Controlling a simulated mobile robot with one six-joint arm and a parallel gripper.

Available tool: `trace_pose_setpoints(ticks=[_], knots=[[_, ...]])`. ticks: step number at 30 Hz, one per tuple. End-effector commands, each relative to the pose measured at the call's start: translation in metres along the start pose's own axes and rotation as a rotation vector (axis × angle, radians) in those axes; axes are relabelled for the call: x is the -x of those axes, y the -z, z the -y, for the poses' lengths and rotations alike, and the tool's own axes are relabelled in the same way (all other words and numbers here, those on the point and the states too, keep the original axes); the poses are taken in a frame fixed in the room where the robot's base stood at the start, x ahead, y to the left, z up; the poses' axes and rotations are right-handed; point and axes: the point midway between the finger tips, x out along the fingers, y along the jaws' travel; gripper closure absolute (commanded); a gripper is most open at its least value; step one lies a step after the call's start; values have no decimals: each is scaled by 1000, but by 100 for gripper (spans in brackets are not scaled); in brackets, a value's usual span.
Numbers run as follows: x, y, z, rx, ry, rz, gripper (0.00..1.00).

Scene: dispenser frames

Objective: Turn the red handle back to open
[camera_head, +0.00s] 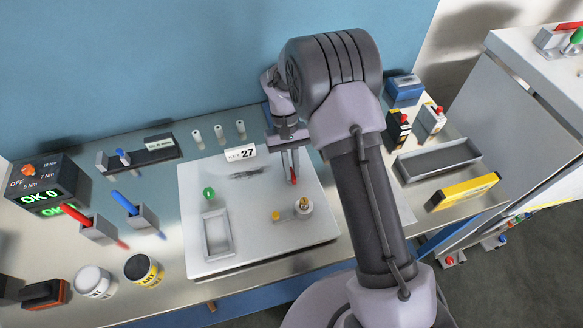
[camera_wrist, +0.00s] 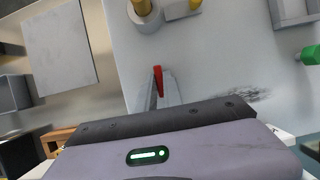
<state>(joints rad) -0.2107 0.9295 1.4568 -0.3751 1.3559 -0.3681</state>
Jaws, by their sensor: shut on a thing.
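The red handle (camera_head: 293,176) is a small upright red piece at the right side of the light grey plate (camera_head: 250,197). My gripper (camera_head: 290,160) reaches down over it from above, its fingers around the handle's upper part. In the wrist view, the red handle (camera_wrist: 158,80) shows between the grey fingertips of my gripper (camera_wrist: 160,92). The gripper is shut on it. The handle's base and what it is attached to are partly hidden by the fingers.
On the plate are a brass fitting on a round base (camera_head: 304,206), a yellow knob (camera_head: 276,216), a green knob (camera_head: 209,193) and a shallow tray (camera_head: 217,235). A sign reading 27 (camera_head: 241,153) stands at the back edge. Holders and two jars stand left; boxes stand right.

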Motion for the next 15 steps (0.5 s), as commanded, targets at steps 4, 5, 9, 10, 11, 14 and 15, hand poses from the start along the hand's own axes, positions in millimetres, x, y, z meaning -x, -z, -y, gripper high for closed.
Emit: trace_pose_setpoints(ticks=[4,5,9,10,11,14,15], knots=[[0,0,0,-7,3,-1,100],[0,0,0,-7,3,-1,100],[0,0,0,-7,3,-1,100],[0,0,0,-7,3,-1,100],[0,0,0,-7,3,-1,100],[0,0,0,-7,3,-1,81],[0,0,0,-7,3,-1,74]])
